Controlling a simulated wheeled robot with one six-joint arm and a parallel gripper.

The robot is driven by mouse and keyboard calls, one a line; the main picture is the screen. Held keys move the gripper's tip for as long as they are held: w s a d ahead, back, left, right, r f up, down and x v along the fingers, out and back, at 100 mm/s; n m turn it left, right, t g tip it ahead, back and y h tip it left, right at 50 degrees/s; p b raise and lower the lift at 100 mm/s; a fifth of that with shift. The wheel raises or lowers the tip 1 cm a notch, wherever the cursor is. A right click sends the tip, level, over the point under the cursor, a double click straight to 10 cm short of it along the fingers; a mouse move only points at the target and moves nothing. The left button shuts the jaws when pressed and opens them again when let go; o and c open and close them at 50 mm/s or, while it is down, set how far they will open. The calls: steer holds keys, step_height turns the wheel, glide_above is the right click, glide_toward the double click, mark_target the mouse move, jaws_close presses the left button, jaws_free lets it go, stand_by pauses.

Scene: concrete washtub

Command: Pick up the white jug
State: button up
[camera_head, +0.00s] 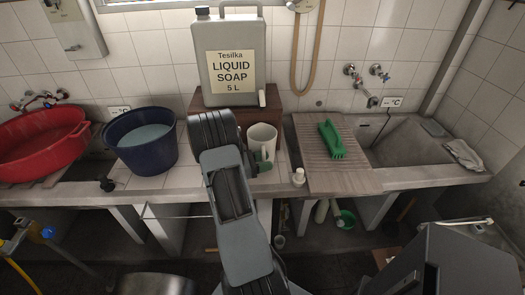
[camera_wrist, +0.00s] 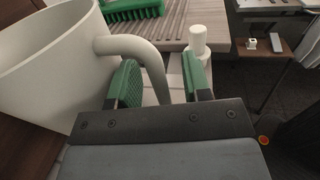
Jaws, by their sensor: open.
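The white jug (camera_head: 261,137) stands upright on the tiled counter, in front of the brown box. In the wrist view the jug (camera_wrist: 45,65) fills the left side, with its handle (camera_wrist: 152,60) reaching out to the right. My gripper (camera_wrist: 165,82) is open, with green-padded fingers. The handle's lower part lies between the fingers, close to the left one; I cannot tell whether they touch. In the head view my gripper (camera_head: 262,169) is low beside the jug, and my arm hides part of the counter and jug surroundings.
A large liquid soap canister (camera_head: 230,65) stands on the brown box (camera_head: 284,125) behind the jug. A small white bottle (camera_head: 298,177) stands to the right, near the washboard (camera_head: 312,165) with a green brush (camera_head: 331,140). A blue bucket (camera_head: 142,158) and red basin (camera_head: 40,150) are left.

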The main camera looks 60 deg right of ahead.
steer(key=shift+x, duration=0.8)
steer(key=shift+w, duration=0.1)
jaws_close()
